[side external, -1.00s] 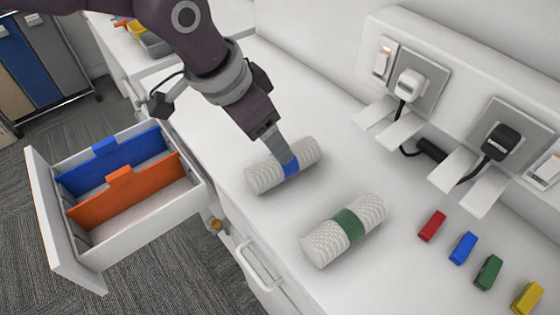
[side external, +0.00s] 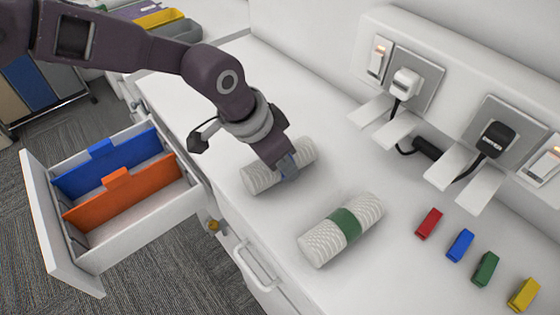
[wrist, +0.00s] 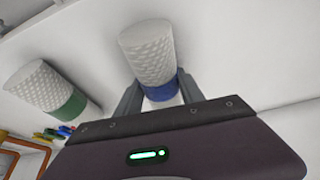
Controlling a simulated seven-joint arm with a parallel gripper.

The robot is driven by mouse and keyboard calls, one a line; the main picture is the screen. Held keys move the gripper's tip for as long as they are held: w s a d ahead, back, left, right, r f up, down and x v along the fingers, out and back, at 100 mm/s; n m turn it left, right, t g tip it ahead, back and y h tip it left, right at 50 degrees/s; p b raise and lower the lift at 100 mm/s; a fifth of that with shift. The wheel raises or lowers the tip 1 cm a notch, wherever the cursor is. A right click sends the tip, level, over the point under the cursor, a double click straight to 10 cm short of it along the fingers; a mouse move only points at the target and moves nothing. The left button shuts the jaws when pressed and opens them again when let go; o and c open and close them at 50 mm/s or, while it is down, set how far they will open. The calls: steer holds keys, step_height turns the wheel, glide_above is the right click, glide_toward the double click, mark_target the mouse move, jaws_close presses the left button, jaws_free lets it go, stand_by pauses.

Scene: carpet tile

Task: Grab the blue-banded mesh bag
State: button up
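The blue-banded mesh bag (side external: 264,174), a white roll, lies on the white counter. In the wrist view the blue-banded mesh bag (wrist: 147,55) shows its blue band between my two fingers. My gripper (side external: 287,165) is down at the middle of the bag and hides most of the band in the side view. In the wrist view my gripper (wrist: 160,86) has one finger on each side of the band. The fingers stand apart, close to the bag's sides; I cannot tell whether they press on it.
A green-banded mesh bag (side external: 342,229) lies to the right. Small red (side external: 428,223), blue (side external: 460,245), green (side external: 485,269) and yellow (side external: 523,295) blocks lie farther right. An open drawer (side external: 140,239) with blue and orange dividers is at left. Plugs and cords line the wall.

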steer(key=c, duration=0.3)
